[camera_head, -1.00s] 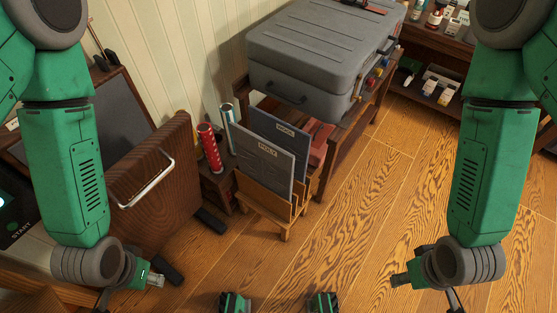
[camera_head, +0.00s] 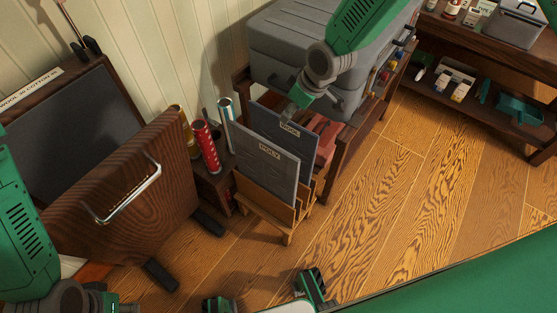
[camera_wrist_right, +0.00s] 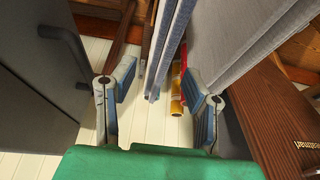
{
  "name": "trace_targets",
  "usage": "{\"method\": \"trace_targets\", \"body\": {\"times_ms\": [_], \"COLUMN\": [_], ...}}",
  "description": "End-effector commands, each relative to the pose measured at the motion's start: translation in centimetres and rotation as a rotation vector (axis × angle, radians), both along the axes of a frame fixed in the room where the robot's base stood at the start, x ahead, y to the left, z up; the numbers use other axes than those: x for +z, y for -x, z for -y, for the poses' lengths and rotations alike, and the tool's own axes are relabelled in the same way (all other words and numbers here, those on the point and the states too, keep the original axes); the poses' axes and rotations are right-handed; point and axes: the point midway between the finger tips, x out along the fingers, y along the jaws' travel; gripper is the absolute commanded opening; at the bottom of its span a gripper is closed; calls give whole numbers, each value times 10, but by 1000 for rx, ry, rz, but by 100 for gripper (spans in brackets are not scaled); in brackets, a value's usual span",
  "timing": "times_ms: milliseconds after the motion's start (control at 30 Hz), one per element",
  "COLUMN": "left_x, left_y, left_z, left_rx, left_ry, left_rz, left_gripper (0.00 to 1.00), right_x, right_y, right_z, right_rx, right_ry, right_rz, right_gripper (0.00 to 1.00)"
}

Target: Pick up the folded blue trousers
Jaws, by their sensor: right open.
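The folded blue trousers (camera_head: 277,126) stand upright as a flat dark-blue slab with a small pale label, in a wooden rack (camera_head: 262,201). A lighter grey slab (camera_head: 265,168) stands in front of them. My right gripper (camera_head: 293,106) points down at the top edge of the blue slab. In the right wrist view, the blue slab (camera_wrist_right: 172,45) shows between the spread fingers of my right gripper (camera_wrist_right: 160,72); I cannot tell whether they touch it. My left gripper (camera_head: 110,303) is at the lower left, mostly cut off by the picture's edge.
A large grey case (camera_head: 275,50) on a wooden bench stands close behind the rack. A red cylinder (camera_head: 207,147) and a brown wooden panel with a handle (camera_head: 120,200) are left of it. Open wooden floor (camera_head: 400,190) lies to the right.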

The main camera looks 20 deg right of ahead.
Motion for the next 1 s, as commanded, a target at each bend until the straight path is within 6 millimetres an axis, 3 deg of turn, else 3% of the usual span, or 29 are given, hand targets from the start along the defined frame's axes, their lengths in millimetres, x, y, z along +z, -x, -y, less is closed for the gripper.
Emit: {"method": "trace_targets", "body": {"times_ms": [100,367,633,967,1000], "left_x": [-10,-16,-35,-37,-37], "left_y": [0,0,0,0,0], "left_z": [0,0,0,0,0], "left_rx": [0,0,0,0,0], "left_ry": [0,0,0,0,0], "left_rz": [0,0,0,0,0], "left_gripper": [33,33,33,33,33], "right_x": [-24,-42,-80,-86,-86], "right_y": [-6,-13,-25,-29,-29], "right_z": [-6,-11,-21,-24,-24], "right_rx": [0,-1,-1,-1,-2], "right_ry": [-1,-1,-1,-1,-1], "right_rz": [-1,1,-1,1,0], "right_gripper": [41,41,41,41,38]}}
